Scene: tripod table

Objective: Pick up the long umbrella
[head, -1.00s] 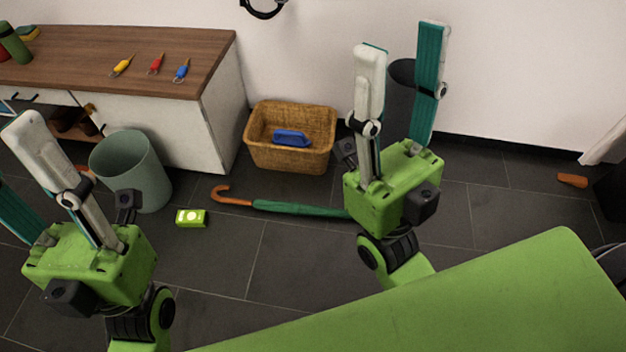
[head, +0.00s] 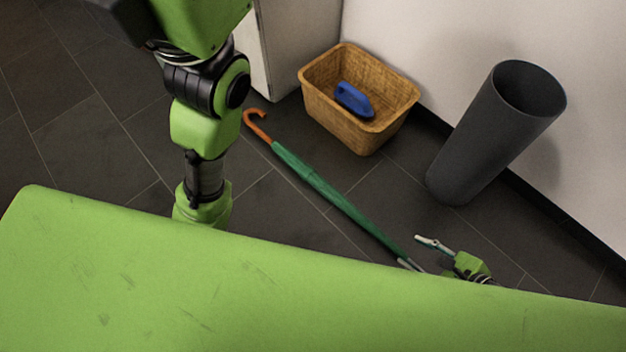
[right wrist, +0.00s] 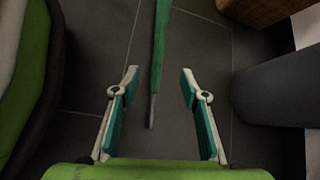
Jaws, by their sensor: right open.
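The long umbrella (head: 318,184) lies on the dark tiled floor, with a closed green canopy and a curved orange-brown handle at its upper left end. Its tip end reaches down to the edge of my green body, which hides part of the view there. My right gripper (head: 422,254) is low by that tip end, open and empty. In the right wrist view, the umbrella (right wrist: 160,45) runs down the picture, and its thin tip shows between the spread fingers of the right gripper (right wrist: 160,78); no contact shows. My left arm enters at the top left, its fingers out of view.
A wicker basket (head: 345,128) holding a blue object (head: 353,99) stands beyond the umbrella. A tall dark grey bin (head: 480,145) stands by the wall, right of the umbrella. A white cabinet side (head: 283,50) is behind the handle.

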